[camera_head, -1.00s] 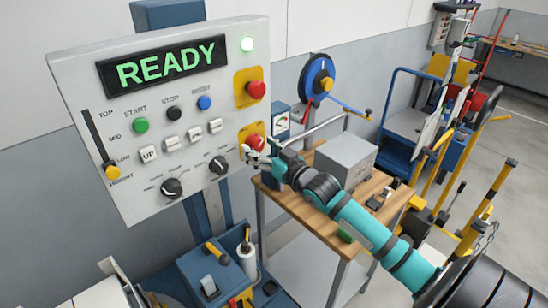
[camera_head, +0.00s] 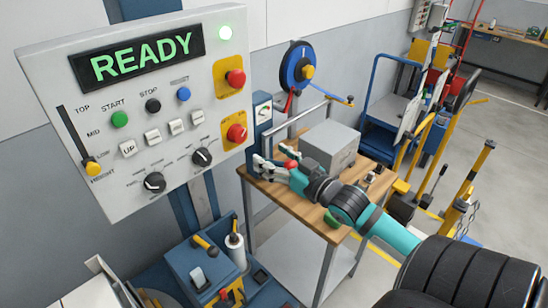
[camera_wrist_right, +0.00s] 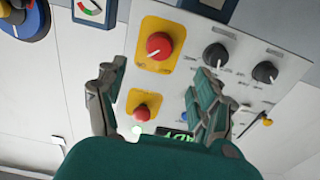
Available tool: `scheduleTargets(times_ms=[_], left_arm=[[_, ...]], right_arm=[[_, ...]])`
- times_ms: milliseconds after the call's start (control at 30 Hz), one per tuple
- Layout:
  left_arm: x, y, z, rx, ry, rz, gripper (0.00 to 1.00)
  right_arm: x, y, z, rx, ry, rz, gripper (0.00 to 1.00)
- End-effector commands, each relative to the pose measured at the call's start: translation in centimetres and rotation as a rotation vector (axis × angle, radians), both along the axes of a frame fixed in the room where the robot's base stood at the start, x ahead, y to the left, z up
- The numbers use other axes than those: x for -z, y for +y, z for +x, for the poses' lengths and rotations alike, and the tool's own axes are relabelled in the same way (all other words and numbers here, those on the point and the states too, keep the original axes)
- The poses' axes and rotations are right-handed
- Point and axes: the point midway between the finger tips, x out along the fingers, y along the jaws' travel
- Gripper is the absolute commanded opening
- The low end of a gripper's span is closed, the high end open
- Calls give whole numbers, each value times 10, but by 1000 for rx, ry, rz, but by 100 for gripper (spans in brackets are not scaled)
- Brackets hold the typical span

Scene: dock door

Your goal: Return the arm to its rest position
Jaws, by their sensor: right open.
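My right arm comes in from the lower right in the head view. Its gripper (camera_head: 272,167) is over the wooden workbench, to the right of the control panel (camera_head: 60,48) and apart from it. In the right wrist view the two fingers of the gripper (camera_wrist_right: 158,100) are spread apart with nothing between them. The panel display (camera_head: 135,55) reads READY in green, and a green lamp (camera_head: 226,33) is lit. My left gripper is not in view.
The workbench (camera_head: 300,205) carries a grey box (camera_head: 330,145) close to my right gripper. A blue cart (camera_head: 385,110) and yellow posts (camera_head: 470,175) stand to the right. A blue tool box (camera_head: 195,270) is below the panel.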

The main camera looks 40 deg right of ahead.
Motion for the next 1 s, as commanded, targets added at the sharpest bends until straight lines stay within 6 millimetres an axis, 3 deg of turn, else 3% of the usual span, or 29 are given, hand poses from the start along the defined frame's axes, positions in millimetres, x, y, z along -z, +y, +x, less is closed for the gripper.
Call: scheduleTargets(times_ms=[367,467,567,733,1000], left_arm=[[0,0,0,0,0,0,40],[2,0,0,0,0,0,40],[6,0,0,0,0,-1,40],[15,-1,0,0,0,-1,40],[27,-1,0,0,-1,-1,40]], right_arm=[[2,-1,0,2,2,0,69],[18,-7,2,20,27,2,69],[62,-22,3,62,92,3,69],[184,-48,-9,155,277,-3,69],[358,-47,-63,218,573,-31,69]])
